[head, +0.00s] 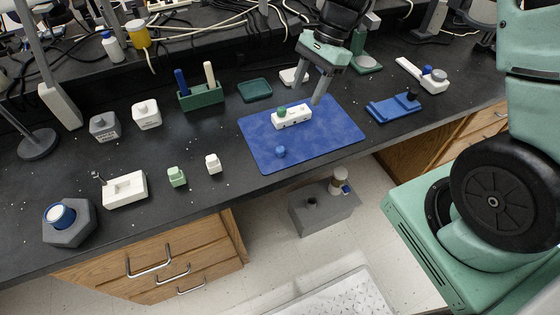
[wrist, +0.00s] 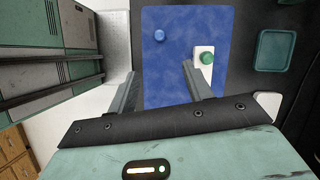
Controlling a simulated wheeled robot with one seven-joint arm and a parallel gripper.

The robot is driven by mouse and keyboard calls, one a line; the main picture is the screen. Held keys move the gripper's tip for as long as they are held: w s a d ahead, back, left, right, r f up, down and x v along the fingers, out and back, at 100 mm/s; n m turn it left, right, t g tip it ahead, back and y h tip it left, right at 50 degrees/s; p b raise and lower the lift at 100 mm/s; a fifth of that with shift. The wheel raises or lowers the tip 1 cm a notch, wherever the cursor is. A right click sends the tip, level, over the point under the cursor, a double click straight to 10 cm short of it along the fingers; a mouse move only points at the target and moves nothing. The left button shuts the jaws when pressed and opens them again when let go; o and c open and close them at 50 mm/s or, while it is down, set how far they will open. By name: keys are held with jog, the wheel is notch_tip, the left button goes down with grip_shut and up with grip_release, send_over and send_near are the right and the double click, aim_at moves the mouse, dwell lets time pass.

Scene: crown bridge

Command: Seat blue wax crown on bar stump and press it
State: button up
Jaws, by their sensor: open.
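The blue wax crown (head: 280,151) lies on the front part of the blue mat (head: 325,145), apart from the bar. It also shows in the wrist view (wrist: 159,35) at the upper left of the mat. The white bar (head: 294,117) lies on the mat with a green crown (head: 281,112) on its left end. In the wrist view the bar (wrist: 203,75) is partly hidden by my right finger and the green crown (wrist: 207,58) faces me. Bar stumps are too small to tell apart. My gripper (head: 321,86) is open and empty, above the mat's back part beside the bar.
A green rack (head: 201,97) with two upright sticks and a green tray (head: 255,90) stand behind left. A blue stand (head: 394,108) is right of the mat. Small white and green blocks (head: 177,177) stand left. The mat's right side is clear.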

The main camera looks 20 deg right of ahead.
aim_at(283, 148)
jog(key=x, duration=1.7)
jog(key=c, duration=1.1)
